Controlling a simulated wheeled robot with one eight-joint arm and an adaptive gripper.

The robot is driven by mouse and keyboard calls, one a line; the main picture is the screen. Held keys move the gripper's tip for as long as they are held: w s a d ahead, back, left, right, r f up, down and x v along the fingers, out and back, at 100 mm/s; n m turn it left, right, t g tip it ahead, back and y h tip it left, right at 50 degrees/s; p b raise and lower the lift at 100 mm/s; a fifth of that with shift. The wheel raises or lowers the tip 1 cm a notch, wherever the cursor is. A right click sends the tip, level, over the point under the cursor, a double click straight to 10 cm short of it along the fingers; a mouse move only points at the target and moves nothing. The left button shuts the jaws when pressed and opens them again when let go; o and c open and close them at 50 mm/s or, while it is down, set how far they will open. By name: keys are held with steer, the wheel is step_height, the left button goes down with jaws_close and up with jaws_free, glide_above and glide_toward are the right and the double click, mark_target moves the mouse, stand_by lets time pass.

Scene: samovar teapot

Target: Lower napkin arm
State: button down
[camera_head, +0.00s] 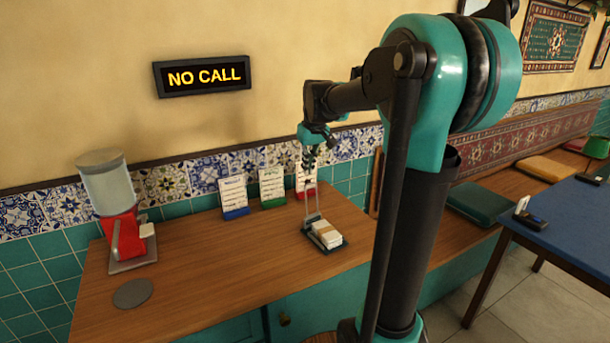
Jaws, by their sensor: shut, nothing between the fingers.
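A napkin holder (342,242) with a dark base and a stack of white napkins (326,234) sits on the wooden counter, right of the middle. Its thin wire napkin arm (306,204) stands raised, close to upright, at the back left of the stack. My gripper (309,168) points down just above the top of the napkin arm. It is shut and empty. It looks small at this distance, and I cannot tell whether it touches the wire.
Three menu cards in blue, green and red stands (233,196) line the wall behind the holder. A red dispenser (127,236) and a grey disc (132,293) are at the left. The counter (215,265) between is clear. A blue table (575,213) stands at right.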

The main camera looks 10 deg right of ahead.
steer(key=w+a+r+n, duration=0.1)
steer(key=w+r, duration=0.4)
steer(key=shift+w+f, duration=0.1)
steer(key=d+x, duration=0.1)
steer(key=x, duration=0.9)
steer(key=shift+s+d+r, duration=0.1)
steer(key=shift+s+r, duration=0.05)
steer(key=shift+s, duration=0.85)
steer(key=shift+s+d+r, duration=0.1)
steer(key=shift+s, duration=0.9)
steer(key=shift+s, duration=0.1)
